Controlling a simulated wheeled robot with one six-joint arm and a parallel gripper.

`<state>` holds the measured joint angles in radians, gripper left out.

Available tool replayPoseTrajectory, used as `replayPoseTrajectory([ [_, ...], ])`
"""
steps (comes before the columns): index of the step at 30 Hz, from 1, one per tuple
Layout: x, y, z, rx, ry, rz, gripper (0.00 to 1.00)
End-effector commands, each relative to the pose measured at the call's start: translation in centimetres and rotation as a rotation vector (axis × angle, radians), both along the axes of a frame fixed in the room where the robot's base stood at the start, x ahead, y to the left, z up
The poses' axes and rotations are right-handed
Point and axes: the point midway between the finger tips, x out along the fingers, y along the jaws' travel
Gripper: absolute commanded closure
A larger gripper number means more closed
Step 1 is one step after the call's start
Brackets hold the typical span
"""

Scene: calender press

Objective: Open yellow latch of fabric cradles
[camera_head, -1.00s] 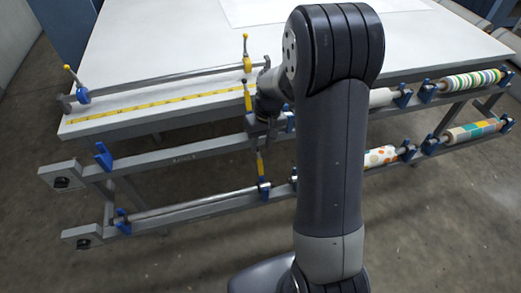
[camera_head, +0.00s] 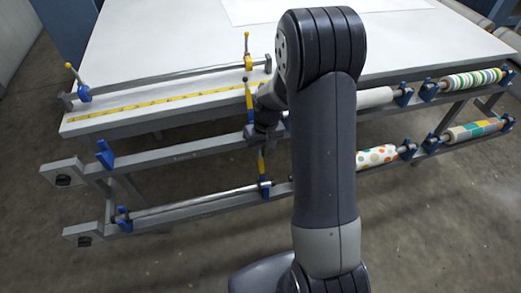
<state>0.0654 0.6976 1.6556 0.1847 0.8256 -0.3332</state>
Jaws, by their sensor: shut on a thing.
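My gripper (camera_head: 262,138) is at the front edge of the white table, by the upper rail, partly hidden by my own wrist and arm. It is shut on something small. The upper yellow latch (camera_head: 249,97) stands upright just left of it, above a blue cradle. The lower yellow latch (camera_head: 261,165) stands nearly upright just below it, over the blue cradle (camera_head: 265,187) on the lower rail. The fingertips are too small and dark to tell which latch they hold. A bare metal bar (camera_head: 195,202) lies along the lower rail to the left cradle (camera_head: 123,218).
An empty blue cradle (camera_head: 105,155) is on the upper rail's left end. Fabric rolls, striped (camera_head: 473,80), patchwork (camera_head: 472,130) and dotted (camera_head: 377,156), sit in cradles at right. A bar with two yellow-knobbed levers (camera_head: 170,77) crosses the white table (camera_head: 180,35). Floor in front is clear.

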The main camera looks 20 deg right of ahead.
Motion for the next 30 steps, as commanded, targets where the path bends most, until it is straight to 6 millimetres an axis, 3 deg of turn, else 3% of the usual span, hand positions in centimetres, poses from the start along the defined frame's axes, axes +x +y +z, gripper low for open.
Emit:
replayPoseTrajectory([
  [16, -0.2, 0.0, -0.1, 0.0, -0.03, 0.0, 1.0],
  [30, -2.2, 0.0, 0.5, 0.001, -0.126, 0.001, 1.0],
])
